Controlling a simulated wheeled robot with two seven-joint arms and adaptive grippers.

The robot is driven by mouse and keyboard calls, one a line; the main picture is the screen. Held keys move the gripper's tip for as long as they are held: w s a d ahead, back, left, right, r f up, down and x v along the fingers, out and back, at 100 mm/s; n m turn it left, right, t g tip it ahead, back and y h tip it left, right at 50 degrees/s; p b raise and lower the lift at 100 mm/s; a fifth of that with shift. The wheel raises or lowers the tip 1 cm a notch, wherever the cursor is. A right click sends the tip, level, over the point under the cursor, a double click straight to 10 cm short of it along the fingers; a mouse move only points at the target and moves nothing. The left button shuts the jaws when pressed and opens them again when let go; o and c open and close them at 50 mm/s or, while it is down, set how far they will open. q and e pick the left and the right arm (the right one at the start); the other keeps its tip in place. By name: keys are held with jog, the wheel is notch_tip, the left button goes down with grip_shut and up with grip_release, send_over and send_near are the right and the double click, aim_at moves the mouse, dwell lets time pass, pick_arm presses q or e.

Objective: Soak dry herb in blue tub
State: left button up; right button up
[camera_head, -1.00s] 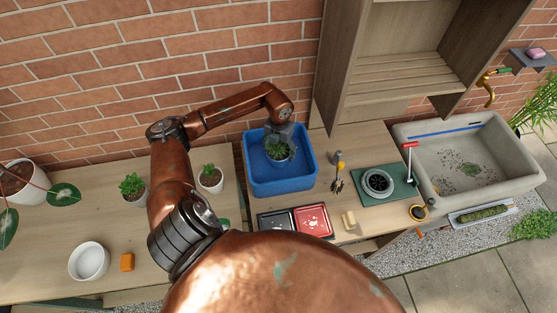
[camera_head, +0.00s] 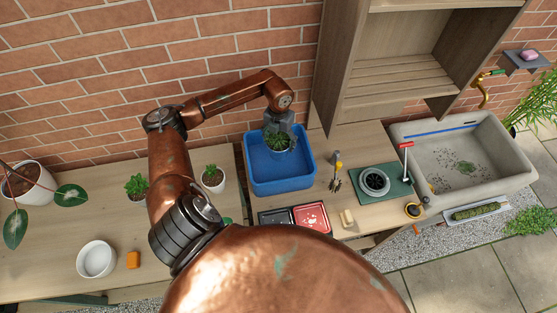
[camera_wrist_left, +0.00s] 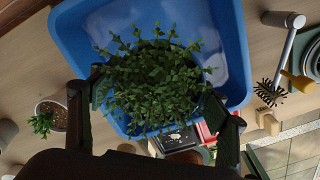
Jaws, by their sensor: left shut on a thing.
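A leafy green herb (camera_head: 277,138) in a pot is in my left gripper (camera_head: 281,126), over the back part of the blue tub (camera_head: 284,187). The pot looks upright; most of it is hidden by leaves and the gripper. I cannot tell whether its base touches the tub. In the left wrist view the bushy herb (camera_wrist_left: 155,80) fills the space between the dark fingers of the gripper (camera_wrist_left: 155,112), with the tub (camera_wrist_left: 238,45) behind it. My right gripper is not in view.
Two small potted plants (camera_head: 213,178) (camera_head: 137,186), a white bowl (camera_head: 96,260) and an orange block (camera_head: 133,260) stand left of the tub. Black and red boxes (camera_head: 311,217) lie in front. A brush (camera_head: 336,172) and stone sink (camera_head: 470,165) are to the right.

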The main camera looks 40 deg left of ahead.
aim_at(279, 143)
pick_arm(q)
jog(key=shift+r+p, duration=1.1)
jog(key=shift+r, duration=1.25)
jog(key=shift+r, duration=0.1)
jog(key=shift+r+p, duration=0.65)
jog(key=shift+r, duration=0.8)
